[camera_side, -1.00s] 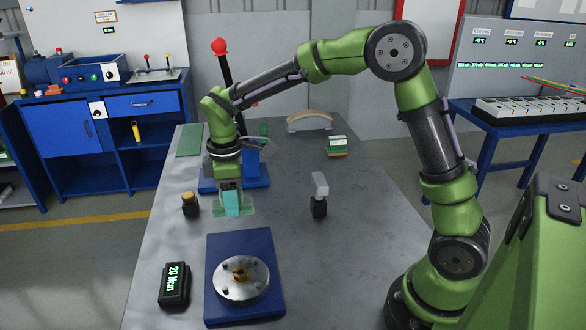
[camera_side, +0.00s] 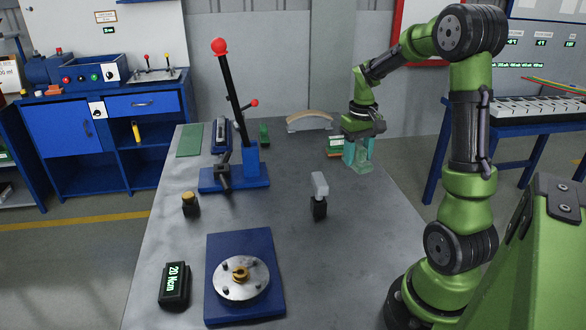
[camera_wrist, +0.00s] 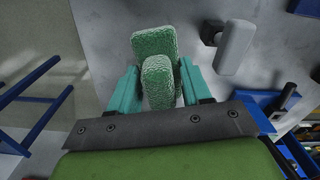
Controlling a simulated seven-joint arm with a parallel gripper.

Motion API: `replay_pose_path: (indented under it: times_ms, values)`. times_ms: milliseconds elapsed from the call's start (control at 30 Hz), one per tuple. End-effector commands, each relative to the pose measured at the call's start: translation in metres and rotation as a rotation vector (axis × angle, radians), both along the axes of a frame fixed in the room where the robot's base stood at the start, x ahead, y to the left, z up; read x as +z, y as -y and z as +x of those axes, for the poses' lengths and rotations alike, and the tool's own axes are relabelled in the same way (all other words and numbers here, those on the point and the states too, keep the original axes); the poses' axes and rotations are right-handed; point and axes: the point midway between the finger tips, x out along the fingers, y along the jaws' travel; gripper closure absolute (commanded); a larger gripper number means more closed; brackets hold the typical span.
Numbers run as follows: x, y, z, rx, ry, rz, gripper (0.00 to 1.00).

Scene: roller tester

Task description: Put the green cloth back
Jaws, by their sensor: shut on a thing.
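My gripper (camera_side: 359,152) hangs over the right rear part of the table, its teal fingers shut on the green cloth (camera_side: 363,167). The cloth shows as a pale green piece at the fingertips. In the wrist view the cloth (camera_wrist: 158,85) is fuzzy and green, pinched between the two fingers (camera_wrist: 159,88), with another fuzzy green part (camera_wrist: 154,42) beyond. Whether the cloth touches the table is unclear. A small green, white and orange stack (camera_side: 335,146) lies just left of my gripper, partly hidden by it.
A blue-based lever press (camera_side: 250,180) with a red-knobbed lever stands to the left. A grey-topped block (camera_side: 319,190) stands nearer the front. A wooden-handled arch (camera_side: 309,121) lies behind.

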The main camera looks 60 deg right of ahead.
Motion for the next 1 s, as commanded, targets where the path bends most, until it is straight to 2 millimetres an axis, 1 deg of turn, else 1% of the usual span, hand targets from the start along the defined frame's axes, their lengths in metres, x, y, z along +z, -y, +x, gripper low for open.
replay_pose_path:
  times_ms: [33, 100, 267, 300, 400, 667, 800, 1000]
  values:
    - [0.000, 0.010, -0.013, -0.060, 0.002, 0.000, 0.76]
    - [0.000, 0.019, -0.026, -0.126, 0.003, 0.001, 0.76]
    - [0.000, 0.033, -0.049, -0.242, 0.005, 0.003, 0.76]
    - [-0.003, 0.034, -0.052, -0.257, 0.004, 0.005, 0.76]
    - [-0.020, 0.032, -0.050, -0.247, 0.002, 0.006, 0.76]
    - [-0.053, 0.032, -0.050, -0.244, 0.002, 0.005, 0.76]
    - [-0.077, 0.032, -0.050, -0.243, 0.002, 0.007, 0.76]
    - [-0.098, 0.032, -0.050, -0.245, 0.002, 0.006, 0.76]
